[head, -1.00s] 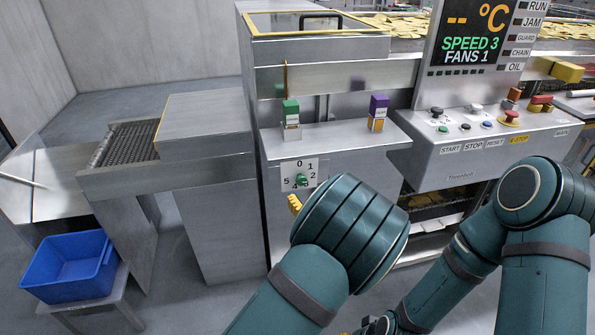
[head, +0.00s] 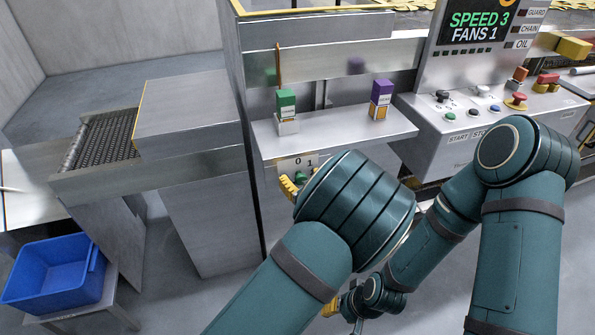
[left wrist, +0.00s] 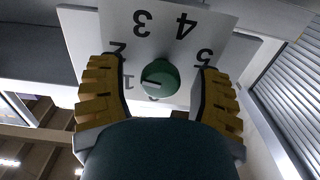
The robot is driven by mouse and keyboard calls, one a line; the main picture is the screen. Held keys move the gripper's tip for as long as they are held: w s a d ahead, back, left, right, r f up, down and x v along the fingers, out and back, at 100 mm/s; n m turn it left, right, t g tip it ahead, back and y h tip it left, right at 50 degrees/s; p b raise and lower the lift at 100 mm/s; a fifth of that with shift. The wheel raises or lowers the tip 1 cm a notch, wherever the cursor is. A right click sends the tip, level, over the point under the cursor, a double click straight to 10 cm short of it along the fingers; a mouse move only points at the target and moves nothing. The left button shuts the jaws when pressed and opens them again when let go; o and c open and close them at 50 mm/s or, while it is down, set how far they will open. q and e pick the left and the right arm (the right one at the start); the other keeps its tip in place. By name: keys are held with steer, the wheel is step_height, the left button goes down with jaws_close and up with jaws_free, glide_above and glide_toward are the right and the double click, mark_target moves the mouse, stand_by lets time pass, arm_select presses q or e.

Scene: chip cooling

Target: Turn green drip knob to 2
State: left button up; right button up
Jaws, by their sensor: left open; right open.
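The green knob (left wrist: 160,80) sits on a white dial plate (left wrist: 160,22) numbered 0 to 5, which appears upside down in the left wrist view. A dark mark on the knob seems to point toward the 1. My left gripper (left wrist: 158,73) is open, with one yellow finger on each side of the knob and visible gaps between. In the head view my left gripper (head: 297,181) covers the lower dial, and only the top of the green knob (head: 301,175) shows. My right gripper (head: 331,306) is low in front of the machine, partly hidden by my arm.
A green box (head: 286,103) and a purple box (head: 382,92) stand on the metal shelf (head: 335,135) above the dial. A button panel (head: 462,145) is at the right. A blue bin (head: 55,280) stands at the lower left.

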stand_by(0.3)
arm_select(q)
jaws_close()
steer(key=shift+f+n+b, duration=0.15)
steer(key=shift+n+b, duration=0.35)
steer(key=shift+b, duration=0.35)
steer(key=shift+n+b, duration=0.3)
steer(key=shift+n, duration=0.1)
jaws_free()
steer(key=shift+s, duration=0.15)
